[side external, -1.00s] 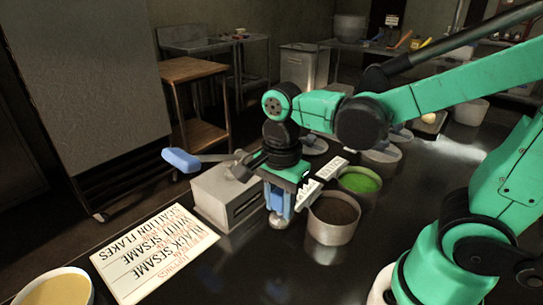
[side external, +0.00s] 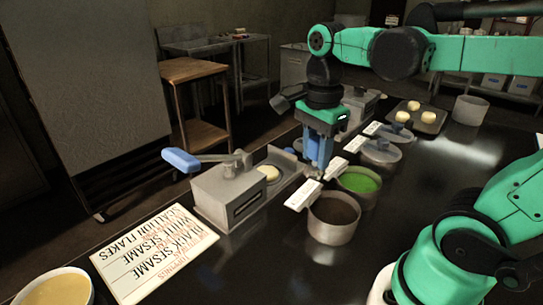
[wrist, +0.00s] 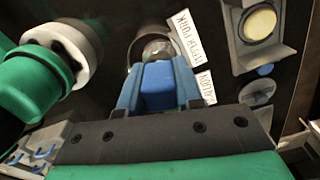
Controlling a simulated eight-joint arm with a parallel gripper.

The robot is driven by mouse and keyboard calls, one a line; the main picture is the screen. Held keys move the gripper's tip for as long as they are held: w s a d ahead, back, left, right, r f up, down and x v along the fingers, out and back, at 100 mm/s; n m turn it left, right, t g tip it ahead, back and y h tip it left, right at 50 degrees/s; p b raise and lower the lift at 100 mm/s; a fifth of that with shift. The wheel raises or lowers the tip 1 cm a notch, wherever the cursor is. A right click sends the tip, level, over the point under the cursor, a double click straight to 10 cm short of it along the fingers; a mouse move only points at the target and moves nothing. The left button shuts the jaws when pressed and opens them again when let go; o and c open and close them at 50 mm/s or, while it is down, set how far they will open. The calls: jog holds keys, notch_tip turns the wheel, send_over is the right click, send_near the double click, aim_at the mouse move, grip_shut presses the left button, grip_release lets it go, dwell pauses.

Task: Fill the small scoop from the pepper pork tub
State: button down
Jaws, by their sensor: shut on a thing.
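My gripper (side external: 318,160) is shut on the blue handle of the small scoop. In the wrist view the blue handle (wrist: 158,85) is between the two fingers, and the grey scoop bowl (wrist: 156,48) shows beyond it. The pepper pork tub (side external: 333,217) is a round metal tub with dark brown contents. My gripper is behind and above it in the side view, apart from it. In the wrist view the tub's rim (wrist: 131,50) shows behind the scoop bowl, beside the pepper pork label (wrist: 187,42). Whether the bowl holds anything is unclear.
A tub of green flakes (side external: 359,183) stands next to the pork tub, with lidded tubs behind. A grey press (side external: 228,196) with a blue-handled lever and a pale dough disc (side external: 269,174) is to the left. A toppings sign (side external: 155,255) lies in front.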

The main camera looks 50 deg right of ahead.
jog(key=shift+s+d+f+m, duration=0.45)
jog(key=shift+d+f, duration=0.25)
jog(key=shift+f, duration=0.95)
jog(key=shift+s+d+f+m, duration=0.35)
jog(key=shift+s+d+f, duration=0.3)
jog(key=shift+f, duration=0.95)
jog(key=shift+s+d+f+m, duration=0.45)
jog(key=shift+d+f, duration=0.25)
jog(key=shift+f, duration=0.95)
jog(key=shift+f, duration=0.55)
notch_tip(320, 180, up, 7)
